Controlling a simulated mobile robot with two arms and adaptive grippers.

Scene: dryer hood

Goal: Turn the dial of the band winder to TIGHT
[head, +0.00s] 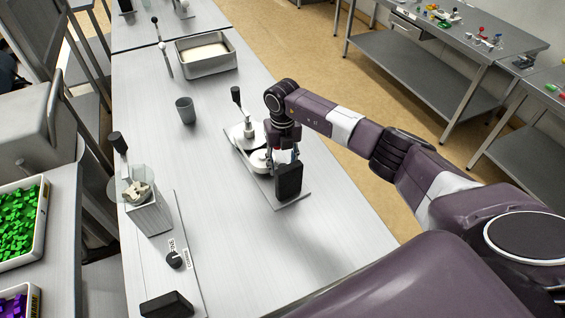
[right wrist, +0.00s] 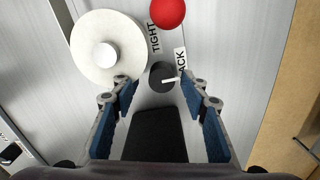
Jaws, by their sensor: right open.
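The band winder (head: 254,158) stands on a grey plate on the metal bench in the head view, with a white spool (right wrist: 90,55) and an upright black-handled lever. Its dial (right wrist: 161,76) is a small black knob with a white pointer, seen in the right wrist view. The pointer is aimed right, at the partly hidden label ending in "ACK" (right wrist: 181,62). The TIGHT label (right wrist: 154,38) lies above the knob. My right gripper (right wrist: 160,88) is open, pointing down, with a blue-padded finger on either side of the dial; contact is not visible. My left gripper is not in view.
A black block (right wrist: 152,138) is on the plate beside the dial, and a red ball (right wrist: 167,12) is beyond. Another device with its own dial (head: 174,259) stands at left. A grey cup (head: 185,110) and metal tray (head: 205,67) stand farther back. The bench right of the plate is clear.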

